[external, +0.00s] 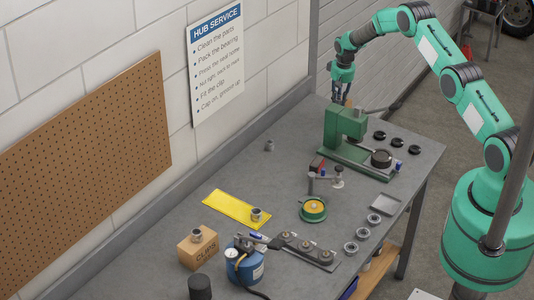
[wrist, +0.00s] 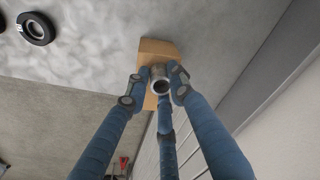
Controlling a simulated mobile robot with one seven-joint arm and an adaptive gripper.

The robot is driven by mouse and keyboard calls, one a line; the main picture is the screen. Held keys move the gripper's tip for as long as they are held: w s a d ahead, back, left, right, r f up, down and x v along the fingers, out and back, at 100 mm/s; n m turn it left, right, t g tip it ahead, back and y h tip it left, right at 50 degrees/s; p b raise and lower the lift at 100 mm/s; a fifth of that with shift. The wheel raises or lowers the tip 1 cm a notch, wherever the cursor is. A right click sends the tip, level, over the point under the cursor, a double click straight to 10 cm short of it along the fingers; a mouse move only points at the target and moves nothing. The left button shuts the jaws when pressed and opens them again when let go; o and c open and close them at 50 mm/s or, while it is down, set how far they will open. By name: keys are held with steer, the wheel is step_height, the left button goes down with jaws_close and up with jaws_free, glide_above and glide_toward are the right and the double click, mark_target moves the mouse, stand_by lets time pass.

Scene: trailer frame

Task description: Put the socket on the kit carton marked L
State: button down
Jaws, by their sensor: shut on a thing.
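My gripper (external: 342,98) is at the far end of the bench, behind the green press. In the wrist view its blue fingers (wrist: 157,86) are shut on a grey metal socket (wrist: 161,88) with a round open end. A tan carton (wrist: 160,47) lies just beyond the socket in that view. I cannot tell whether socket and carton touch, and no letter on this carton is readable. In the external view the held socket and this carton are not clearly visible. Another carton (external: 200,252), marked CLIPS, stands near the front with a metal fitting on top.
The green press (external: 345,125) stands close in front of my gripper. Black rings (external: 397,142) lie to its right. A small metal piece (external: 269,145) stands near the wall. A yellow mat (external: 228,205), blue canister (external: 245,268) and green dish (external: 313,213) occupy the nearer bench.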

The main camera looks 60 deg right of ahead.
mark_target(340, 101)
steer(key=shift+f, duration=0.1)
steer(key=c, duration=1.5)
jaws_free()
steer(key=shift+s+a+r+b, duration=0.1)
steer(key=shift+s+r+b, duration=0.15)
steer(key=shift+r, duration=1.8)
steer(key=shift+s+a+r+b, duration=0.1)
steer(key=shift+r+b, duration=0.25)
steer(key=shift+r, duration=1.65)
steer(key=shift+s+a+r+b, duration=0.1)
steer(key=shift+s+r+b, duration=0.15)
steer(key=shift+r, duration=1.8)
